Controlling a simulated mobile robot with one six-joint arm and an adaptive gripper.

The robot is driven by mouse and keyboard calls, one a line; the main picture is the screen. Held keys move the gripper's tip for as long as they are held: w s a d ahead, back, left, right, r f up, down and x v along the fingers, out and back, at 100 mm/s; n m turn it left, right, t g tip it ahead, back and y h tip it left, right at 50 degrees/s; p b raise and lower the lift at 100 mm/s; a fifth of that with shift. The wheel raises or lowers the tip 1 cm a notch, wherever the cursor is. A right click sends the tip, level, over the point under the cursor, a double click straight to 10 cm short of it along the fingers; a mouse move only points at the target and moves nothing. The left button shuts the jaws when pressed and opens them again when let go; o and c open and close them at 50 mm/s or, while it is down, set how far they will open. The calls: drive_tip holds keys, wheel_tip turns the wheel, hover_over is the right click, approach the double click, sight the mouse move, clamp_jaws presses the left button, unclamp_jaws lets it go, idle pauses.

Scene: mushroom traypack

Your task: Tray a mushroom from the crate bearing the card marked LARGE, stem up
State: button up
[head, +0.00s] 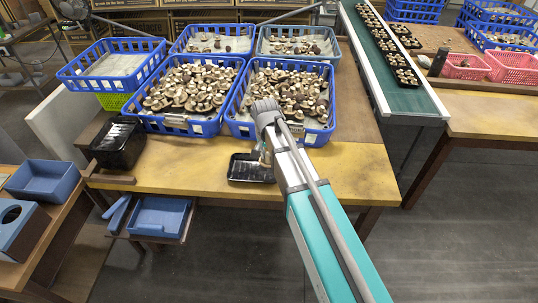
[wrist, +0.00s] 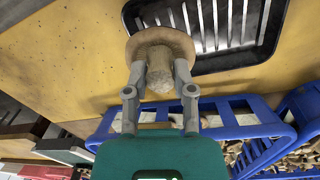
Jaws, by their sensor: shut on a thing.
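My gripper (wrist: 160,72) is shut on a brown mushroom (wrist: 158,42) in the wrist view. The fingers lie on either side of its pale stem; the stem points back toward my gripper and the cap faces away. The black ribbed tray (wrist: 268,38) is just beyond the mushroom, overlapped by its cap; the visible part is empty. In the head view this tray (head: 236,170) sits at the table's front edge, and my arm partly hides the gripper. Two blue crates (head: 179,122) (head: 240,130) heaped with mushrooms stand behind it, with front cards too small to read.
Two more blue crates (head: 225,29) (head: 331,58) with fewer mushrooms stand behind. An emptier blue crate (head: 113,43) is at left. Black trays are stacked (head: 119,140) at the table's left. A green conveyor (head: 408,98) carries filled trays. The yellow table front (head: 360,175) is clear on the right.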

drive_tip(key=shift+f+b, duration=3.4)
drive_tip(key=shift+f, duration=0.05)
drive_tip(key=o, duration=0.9)
drive_tip(key=shift+s, duration=0.1)
